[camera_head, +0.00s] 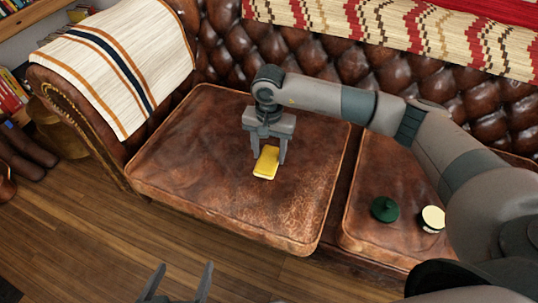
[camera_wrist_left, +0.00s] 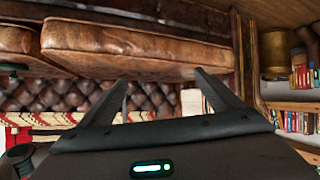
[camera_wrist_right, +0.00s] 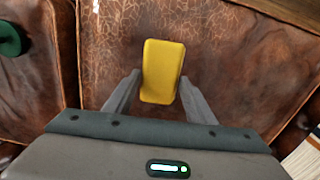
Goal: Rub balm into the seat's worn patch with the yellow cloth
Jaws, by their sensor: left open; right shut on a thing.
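The yellow cloth (camera_head: 266,163) is a small folded pad. My right gripper (camera_head: 267,160) is shut on it over the middle of the left seat cushion (camera_head: 190,130); I cannot tell whether it touches the leather. The cloth also shows between the fingers in the right wrist view (camera_wrist_right: 161,70). The worn patch (camera_head: 290,212), pale and cracked, lies at the cushion's front right, nearer than the cloth. An open tin of cream-coloured balm (camera_head: 433,218) and a dark green lid (camera_head: 384,209) rest on the right cushion. My left gripper (camera_head: 184,267) is open and empty in front of the sofa.
A striped throw (camera_head: 115,70) covers the left armrest, and a patterned blanket (camera_head: 400,35) hangs over the tufted backrest. Books (camera_head: 10,95) stand at the far left. The wooden floor (camera_head: 80,230) in front is clear. My right arm passes above the right cushion.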

